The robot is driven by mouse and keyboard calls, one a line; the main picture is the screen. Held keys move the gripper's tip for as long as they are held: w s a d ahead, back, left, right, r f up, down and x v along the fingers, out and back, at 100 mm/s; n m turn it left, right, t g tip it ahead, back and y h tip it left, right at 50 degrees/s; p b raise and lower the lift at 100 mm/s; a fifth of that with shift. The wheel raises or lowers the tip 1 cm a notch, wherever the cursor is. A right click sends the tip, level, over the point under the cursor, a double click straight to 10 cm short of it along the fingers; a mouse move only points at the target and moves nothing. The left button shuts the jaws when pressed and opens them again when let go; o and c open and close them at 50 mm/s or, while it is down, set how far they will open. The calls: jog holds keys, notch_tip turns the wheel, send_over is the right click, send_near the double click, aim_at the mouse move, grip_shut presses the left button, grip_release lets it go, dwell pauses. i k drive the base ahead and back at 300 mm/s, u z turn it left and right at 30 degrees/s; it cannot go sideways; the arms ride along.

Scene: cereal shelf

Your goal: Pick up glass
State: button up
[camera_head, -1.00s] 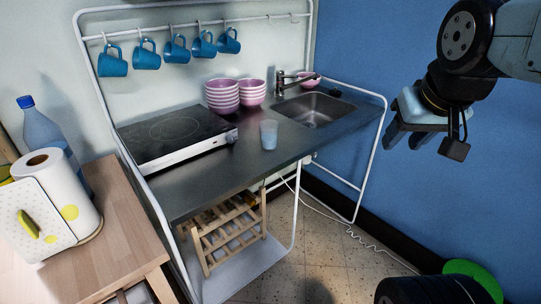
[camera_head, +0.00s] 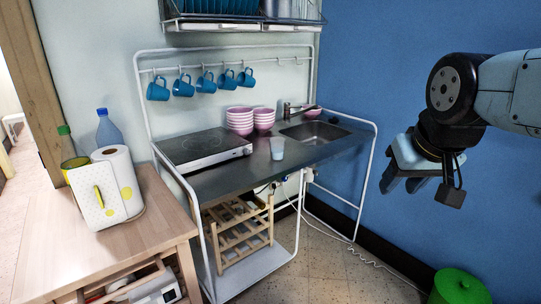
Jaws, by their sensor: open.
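A small translucent pale-blue glass (camera_head: 277,149) stands upright on the dark kitchen counter (camera_head: 232,181). It is right of the black hotplate and in front of the pink bowls. My gripper (camera_head: 402,188) hangs at the right side of the picture, in front of the blue wall. Its jaws are open and empty. It is well to the right of the glass and apart from it.
A hotplate (camera_head: 203,147), pink bowl stacks (camera_head: 240,121) and a sink (camera_head: 314,132) share the counter. Blue mugs (camera_head: 158,90) hang above. A wooden table (camera_head: 125,243) stands left. A green bin (camera_head: 459,288) is lower right. Floor in front of the counter is clear.

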aim_at(277, 144)
jog(key=u, duration=1.1)
jog(key=i, duration=1)
